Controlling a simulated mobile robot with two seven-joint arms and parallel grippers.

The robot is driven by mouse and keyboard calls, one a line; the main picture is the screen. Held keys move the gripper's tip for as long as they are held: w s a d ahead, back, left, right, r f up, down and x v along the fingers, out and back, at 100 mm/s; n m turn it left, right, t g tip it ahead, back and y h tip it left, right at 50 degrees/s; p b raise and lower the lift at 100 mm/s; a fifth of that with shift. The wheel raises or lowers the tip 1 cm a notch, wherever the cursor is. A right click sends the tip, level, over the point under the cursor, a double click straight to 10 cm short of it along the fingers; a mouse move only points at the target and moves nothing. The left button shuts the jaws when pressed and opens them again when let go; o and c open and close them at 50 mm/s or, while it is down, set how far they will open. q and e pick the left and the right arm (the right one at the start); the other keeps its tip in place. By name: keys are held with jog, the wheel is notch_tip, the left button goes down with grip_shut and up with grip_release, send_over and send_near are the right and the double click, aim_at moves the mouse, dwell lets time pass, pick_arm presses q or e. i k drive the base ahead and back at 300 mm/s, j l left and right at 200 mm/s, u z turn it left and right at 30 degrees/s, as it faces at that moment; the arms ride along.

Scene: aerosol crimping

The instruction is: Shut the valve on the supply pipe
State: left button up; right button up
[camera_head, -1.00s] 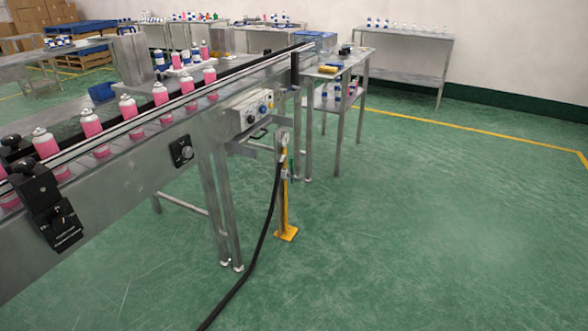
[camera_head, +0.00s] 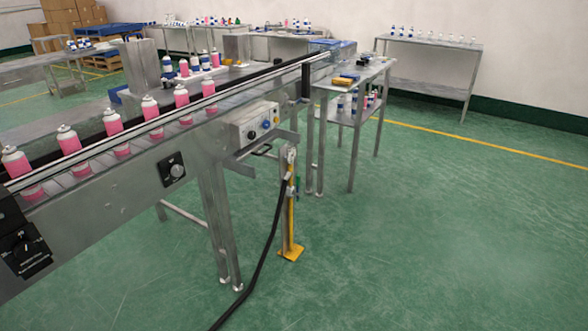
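The supply pipe (camera_head: 290,222) is a short upright post with yellow parts on a yellow foot plate (camera_head: 291,254), standing on the floor beside the conveyor's legs. A round gauge-like fitting (camera_head: 291,154) sits at its top. A small fitting (camera_head: 288,179) shows below it, where a black hose (camera_head: 266,248) joins and runs down to the floor. The valve's handle is too small to make out, so I cannot tell its position. Neither of my grippers is in view.
The conveyor (camera_head: 118,186) carries several pink cans and crosses the left side. A control box (camera_head: 254,124) hangs on its side near the pipe. A metal table (camera_head: 365,84) stands behind the pipe. The green floor (camera_head: 440,240) to the right is clear; the hose lies across the front.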

aim_at(296, 192)
jog(key=i+l+u, duration=0.1)
jog(key=i+l, duration=0.55)
jog(key=i, duration=0.4)
jog(key=i+l+u, duration=0.15)
jog(key=i+l, duration=0.6)
jog(key=i, duration=0.25)
jog(key=i+l+u, duration=0.1)
jog(key=i+l, duration=0.75)
jog(key=i+j, duration=0.2)
